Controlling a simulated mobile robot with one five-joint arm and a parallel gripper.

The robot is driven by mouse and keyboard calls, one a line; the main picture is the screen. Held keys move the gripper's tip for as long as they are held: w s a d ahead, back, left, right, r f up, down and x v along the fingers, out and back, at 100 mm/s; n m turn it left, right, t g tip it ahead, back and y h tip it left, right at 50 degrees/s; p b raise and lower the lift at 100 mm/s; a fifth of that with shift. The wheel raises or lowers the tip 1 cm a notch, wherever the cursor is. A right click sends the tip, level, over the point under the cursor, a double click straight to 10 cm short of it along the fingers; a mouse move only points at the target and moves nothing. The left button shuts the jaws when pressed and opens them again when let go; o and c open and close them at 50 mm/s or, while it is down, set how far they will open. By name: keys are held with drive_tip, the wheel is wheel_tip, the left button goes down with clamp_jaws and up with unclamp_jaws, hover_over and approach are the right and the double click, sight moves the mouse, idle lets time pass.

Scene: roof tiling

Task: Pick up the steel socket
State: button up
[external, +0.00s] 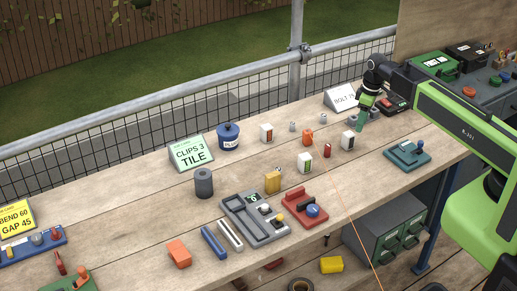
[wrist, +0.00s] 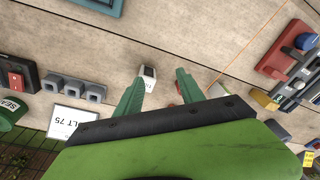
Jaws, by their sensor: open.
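My gripper (external: 361,125) is open over the back right of the bench, pointing down, with nothing between its fingers. In the wrist view its two green fingers (wrist: 160,94) stand apart, with a white box (wrist: 149,76) below and between their tips. That white box (external: 348,140) stands just in front of the gripper in the external view. Two small grey metal cylinders stand left of the gripper, one nearer (external: 321,113) and one farther left (external: 292,126). Either could be the steel socket; I cannot tell which. I cannot make them out in the wrist view.
An orange block (external: 308,135), a small red item (external: 327,150) and another white box (external: 305,163) stand nearby. The BOLT card (external: 342,98) is close behind the gripper. A teal fixture (external: 407,154) lies to the right. Bare wood lies between these things.

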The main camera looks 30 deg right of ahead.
drive_tip(key=w+a+r+n+y+p, duration=0.1)
drive_tip(key=w+a+r+n, duration=0.15)
drive_tip(key=w, duration=0.95)
drive_tip(key=w+a+r+n+y+p, duration=0.1)
drive_tip(key=w+a+n, duration=0.25)
drive_tip(key=w, duration=0.85)
drive_tip(key=b, duration=1.1)
hover_over(293, 123)
drive_tip(key=s+d, duration=0.1)
drive_tip(key=shift+t, duration=0.4)
wheel_tip(293, 123, down, 11)
drive_tip(key=shift+s+d+f, duration=0.1)
drive_tip(key=shift+d, duration=0.05)
drive_tip(key=shift+f, duration=0.25)
drive_tip(key=b+x, duration=0.5)
drive_tip(key=shift+w+f, duration=0.2)
drive_tip(key=shift+w, duration=0.1)
drive_tip(key=shift+r, duration=0.25)
clamp_jaws()
